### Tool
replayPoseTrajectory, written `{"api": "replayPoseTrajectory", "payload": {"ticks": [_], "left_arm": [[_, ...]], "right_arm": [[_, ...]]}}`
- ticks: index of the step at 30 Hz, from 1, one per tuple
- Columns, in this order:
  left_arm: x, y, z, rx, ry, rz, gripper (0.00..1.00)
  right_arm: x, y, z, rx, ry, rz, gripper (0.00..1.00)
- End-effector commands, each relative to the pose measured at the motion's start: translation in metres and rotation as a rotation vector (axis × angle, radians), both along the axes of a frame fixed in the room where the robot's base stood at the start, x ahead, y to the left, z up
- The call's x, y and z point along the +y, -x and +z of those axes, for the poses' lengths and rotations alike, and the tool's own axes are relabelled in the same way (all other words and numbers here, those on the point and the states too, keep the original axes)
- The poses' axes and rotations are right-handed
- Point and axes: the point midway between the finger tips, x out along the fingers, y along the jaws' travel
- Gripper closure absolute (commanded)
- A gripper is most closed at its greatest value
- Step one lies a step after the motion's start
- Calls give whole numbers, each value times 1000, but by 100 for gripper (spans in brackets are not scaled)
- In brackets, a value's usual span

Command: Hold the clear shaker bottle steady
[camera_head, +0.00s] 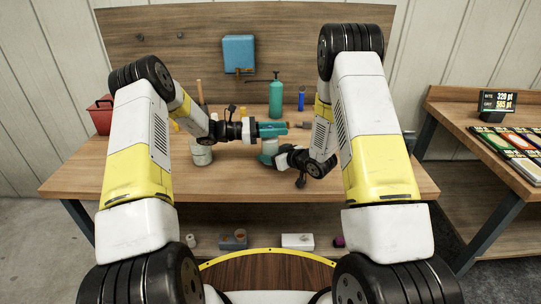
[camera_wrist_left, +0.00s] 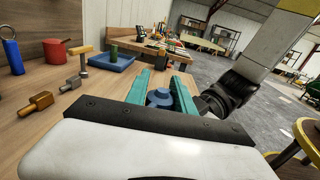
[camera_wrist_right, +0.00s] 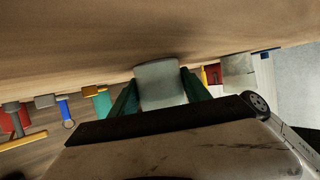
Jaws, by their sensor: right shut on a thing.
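The clear shaker bottle (camera_head: 270,146) stands near the middle of the workbench, its upper part hidden by my left gripper in the head view. My right gripper (camera_head: 266,157) is shut on its body from the right. The pale, cloudy bottle (camera_wrist_right: 160,86) fills the gap between the teal fingers in the right wrist view. My left gripper (camera_head: 273,129) is above the bottle, coming from the left. In the left wrist view its fingers (camera_wrist_left: 161,88) are apart, with a blue round cap-like piece (camera_wrist_left: 160,98) between or below them; I cannot tell whether they touch it.
A pale container (camera_head: 201,153) stands left of the bottle on the workbench (camera_head: 100,184). A green pump bottle (camera_head: 275,98) and a small blue item (camera_head: 301,101) stand behind. A red box (camera_head: 101,116) is at the far left. A side table with a display (camera_head: 496,102) is at right.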

Motion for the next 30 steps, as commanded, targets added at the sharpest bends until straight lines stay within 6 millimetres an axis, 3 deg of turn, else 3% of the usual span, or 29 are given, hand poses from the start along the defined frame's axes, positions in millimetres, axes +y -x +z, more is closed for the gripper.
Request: {"api": "replayPoseTrajectory", "payload": {"ticks": [1, 3, 13, 30], "left_arm": [[0, 0, 0, 1, -1, 6, 60], [0, 0, 0, 1, -1, 6, 49], [2, 0, 0, 2, -1, 8, 49], [55, 6, 0, 1, -1, 9, 49]], "right_arm": [[0, 0, 0, 0, 0, 0, 90], [0, 0, 0, 0, 0, 0, 90], [0, 0, 0, 0, 0, 0, 90], [0, 0, 0, -1, -1, 0, 90]]}}
